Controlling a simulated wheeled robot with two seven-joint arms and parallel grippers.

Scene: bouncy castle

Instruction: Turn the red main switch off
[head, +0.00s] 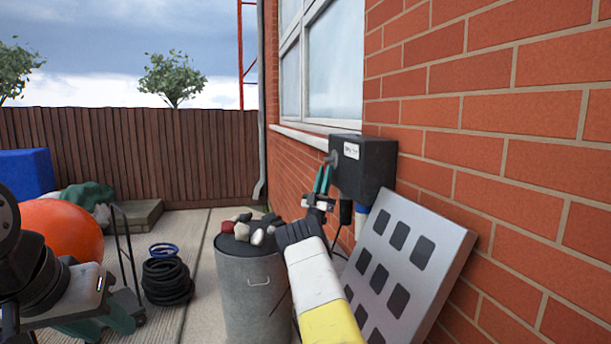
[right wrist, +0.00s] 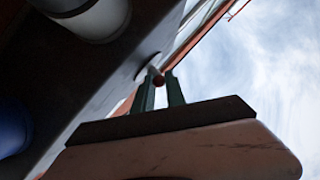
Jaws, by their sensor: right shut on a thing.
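A dark box (head: 365,166) with a white label is fixed to the brick wall, and a grey round boss sticks out of its left side. My right gripper (head: 323,178) is at that side of the box, its two green fingers pointing up. In the right wrist view, the red end of the switch lever (right wrist: 157,78) sits between the fingertips, and the gripper is shut on it. The fingers hide the lever in the head view. My left gripper (head: 112,318) is low at the left, far from the box, and its finger opening is unclear.
A grey panel with dark squares (head: 405,262) leans on the wall below the box. A black hose coil (head: 167,281), a hand truck and an orange ball (head: 62,229) are at left.

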